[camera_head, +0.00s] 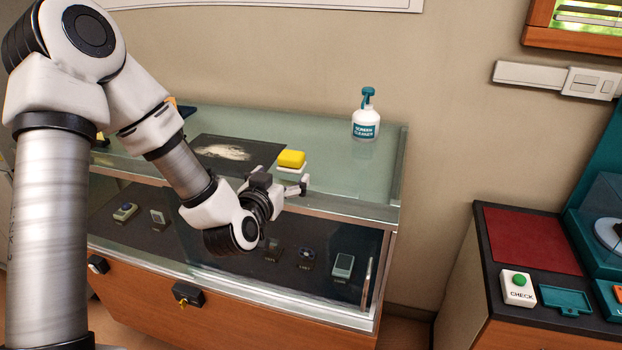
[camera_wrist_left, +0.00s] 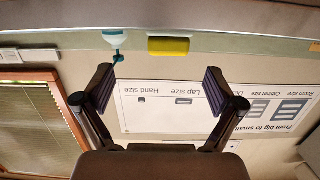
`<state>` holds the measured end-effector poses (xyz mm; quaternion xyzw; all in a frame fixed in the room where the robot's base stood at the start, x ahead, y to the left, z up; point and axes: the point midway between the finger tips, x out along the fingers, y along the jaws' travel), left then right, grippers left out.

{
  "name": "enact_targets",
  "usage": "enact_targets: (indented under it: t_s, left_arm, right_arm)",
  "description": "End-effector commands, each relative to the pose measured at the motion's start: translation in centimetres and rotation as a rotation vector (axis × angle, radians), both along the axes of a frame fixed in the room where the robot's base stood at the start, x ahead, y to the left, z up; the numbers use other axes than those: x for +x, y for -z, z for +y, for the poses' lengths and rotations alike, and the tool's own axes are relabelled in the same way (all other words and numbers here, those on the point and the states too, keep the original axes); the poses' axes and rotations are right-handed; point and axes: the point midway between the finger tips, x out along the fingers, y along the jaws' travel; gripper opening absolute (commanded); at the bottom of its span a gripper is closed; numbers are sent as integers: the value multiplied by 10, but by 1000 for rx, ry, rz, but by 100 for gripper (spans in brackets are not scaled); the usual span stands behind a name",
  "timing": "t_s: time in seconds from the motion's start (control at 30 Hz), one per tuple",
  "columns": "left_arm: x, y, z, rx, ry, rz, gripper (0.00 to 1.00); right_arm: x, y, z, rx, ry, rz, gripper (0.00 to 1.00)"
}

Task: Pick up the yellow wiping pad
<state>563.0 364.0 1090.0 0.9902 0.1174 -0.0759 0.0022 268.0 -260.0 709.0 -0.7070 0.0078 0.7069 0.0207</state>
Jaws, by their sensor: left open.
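The yellow wiping pad (camera_head: 291,158) rests on the glass top of the display case (camera_head: 335,185), right of a dark mat. A white part shows just below it; I cannot tell whether it belongs to the pad or to my gripper. My left gripper (camera_head: 283,182) is open and empty at the case's front edge, close in front of the pad. In the left wrist view, which is upside down, the pad (camera_wrist_left: 168,46) lies beyond the open fingers (camera_wrist_left: 160,88), near the top of the picture. The gap to the pad is hard to judge.
A white screen cleaner bottle (camera_head: 366,118) with a teal head stands behind and right of the pad. The dark mat (camera_head: 235,153) bears a whitish smear. A counter with a red panel (camera_head: 530,238) and a green check button (camera_head: 519,280) is at right. The glass right of the pad is clear.

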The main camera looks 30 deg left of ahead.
Motion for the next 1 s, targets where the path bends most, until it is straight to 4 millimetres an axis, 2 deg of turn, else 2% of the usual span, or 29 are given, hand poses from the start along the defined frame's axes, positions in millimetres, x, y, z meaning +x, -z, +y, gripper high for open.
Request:
enact_targets:
  t_s: [0.03, 0.17, 0.6, 0.83, 0.87, 1.0]
  left_arm:
    - [0, 5, 0, -1, -1, -2, 94]
    - [7, 4, 2, 1, -1, -6, 94]
    - [72, 13, 17, 0, -1, -5, 94]
    - [76, 15, 18, -2, 0, -6, 94]
    - [76, 16, 18, -2, 0, -6, 87]
    - [75, 15, 18, -2, 0, -6, 37]
  right_arm:
    - [0, 6, 0, 0, -1, 0, 40]
    - [0, 4, 0, 0, -2, -1, 40]
    - [0, -18, 0, 0, -1, -1, 40]
    - [0, -17, 0, 0, -1, 0, 40]
    - [0, -17, 0, 0, -1, 0, 40]
    - [0, -17, 0, 0, -1, 0, 40]
